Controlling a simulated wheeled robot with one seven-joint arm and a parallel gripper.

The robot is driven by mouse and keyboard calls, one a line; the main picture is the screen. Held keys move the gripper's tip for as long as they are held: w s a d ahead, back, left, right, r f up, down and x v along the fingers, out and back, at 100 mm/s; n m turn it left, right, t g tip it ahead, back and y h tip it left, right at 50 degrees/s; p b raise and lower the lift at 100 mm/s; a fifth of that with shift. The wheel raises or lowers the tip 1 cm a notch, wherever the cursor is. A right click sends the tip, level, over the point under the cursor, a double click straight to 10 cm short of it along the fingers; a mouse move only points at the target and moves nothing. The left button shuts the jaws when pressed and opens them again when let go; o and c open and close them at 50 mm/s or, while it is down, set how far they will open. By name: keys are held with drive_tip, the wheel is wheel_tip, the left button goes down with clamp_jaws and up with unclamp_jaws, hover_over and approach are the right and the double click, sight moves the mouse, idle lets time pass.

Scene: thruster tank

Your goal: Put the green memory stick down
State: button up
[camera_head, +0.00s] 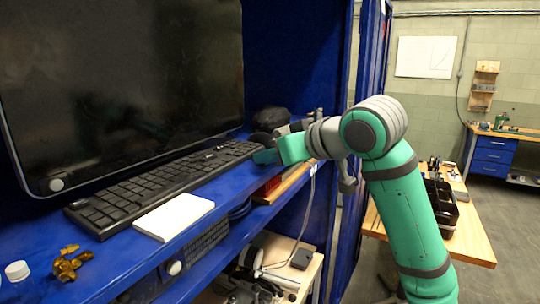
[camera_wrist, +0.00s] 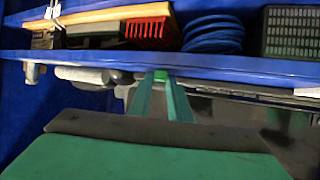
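My gripper (camera_head: 268,154) reaches over the blue shelf at the right end of the black keyboard, with its teal fingers pointing left. In the wrist view its two green fingers (camera_wrist: 160,80) run close together. A small, brighter green piece, which looks like the green memory stick (camera_wrist: 161,76), shows between the fingertips, and the gripper appears shut on it. In the head view the stick cannot be made out; the fingers and wrist hide it. Whether it touches the shelf cannot be told.
The keyboard (camera_head: 165,184), a white pad (camera_head: 174,216) and brass pieces (camera_head: 70,263) lie on the blue shelf (camera_head: 128,262) before a large monitor (camera_head: 122,85). A dark rounded object (camera_head: 270,119) sits behind my gripper. A red brush (camera_wrist: 149,31) and blue coil (camera_wrist: 213,35) are on the level below.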

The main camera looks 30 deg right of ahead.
drive_tip(key=shift+o, duration=0.5)
drive_tip(key=shift+f, duration=0.3)
drive_tip(key=shift+a+r, duration=0.1)
drive_tip(key=shift+r, duration=0.25)
drive_tip(key=v, duration=1.2)
drive_tip(key=shift+r, duration=0.45)
drive_tip(key=shift+s, duration=0.1)
